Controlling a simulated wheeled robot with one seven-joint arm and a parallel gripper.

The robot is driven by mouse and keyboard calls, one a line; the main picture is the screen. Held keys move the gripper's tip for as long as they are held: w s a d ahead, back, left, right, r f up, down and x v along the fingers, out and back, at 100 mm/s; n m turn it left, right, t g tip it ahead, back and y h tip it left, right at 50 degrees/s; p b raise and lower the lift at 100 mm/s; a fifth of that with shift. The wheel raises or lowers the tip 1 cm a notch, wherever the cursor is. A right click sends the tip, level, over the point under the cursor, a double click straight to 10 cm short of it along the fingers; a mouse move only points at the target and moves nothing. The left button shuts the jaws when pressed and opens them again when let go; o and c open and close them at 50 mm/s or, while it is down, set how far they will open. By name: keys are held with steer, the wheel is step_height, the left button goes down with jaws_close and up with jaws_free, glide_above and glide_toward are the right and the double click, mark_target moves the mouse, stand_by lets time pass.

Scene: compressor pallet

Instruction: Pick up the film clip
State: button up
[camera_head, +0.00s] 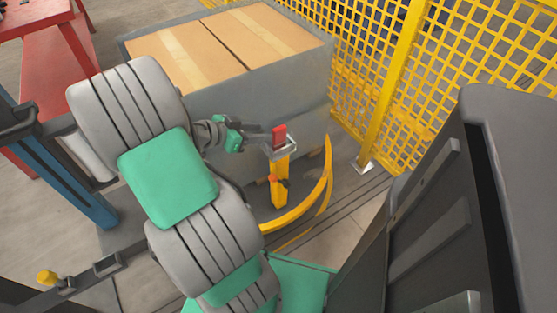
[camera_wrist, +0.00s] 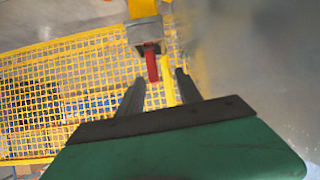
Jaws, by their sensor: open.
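The film clip appears to be the small red piece (camera_head: 280,134) standing in a metal holder (camera_head: 280,152) on top of a yellow post (camera_head: 279,185). In the wrist view the red clip (camera_wrist: 151,66) hangs down in the picture from the grey holder (camera_wrist: 146,34). My gripper (camera_head: 265,136) is just left of the clip in the head view. In the wrist view its two dark fingers (camera_wrist: 161,78) are apart, with the clip's end at the gap between their tips. I cannot tell whether a finger touches it. The jaws hold nothing.
A wrapped pallet load with cardboard boxes (camera_head: 220,45) stands close behind the gripper. A yellow mesh fence (camera_head: 465,60) is at the right. A curved yellow rail (camera_head: 300,209) runs around the post's foot. A red frame (camera_head: 45,60) stands at the far left.

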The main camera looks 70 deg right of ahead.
mark_target(273, 133)
steer(key=s, duration=0.1)
steer(key=s+d, duration=0.1)
steer(key=s+f+m+g, duration=0.1)
steer(key=shift+d, duration=0.3)
steer(key=b+x, duration=0.1)
steer(key=x, duration=0.5)
steer(key=shift+s+d+r+b, duration=0.1)
steer(key=shift+s+d+b, duration=0.1)
steer(key=shift+d+b, duration=0.2)
steer(key=shift+a, duration=0.1)
jaws_close()
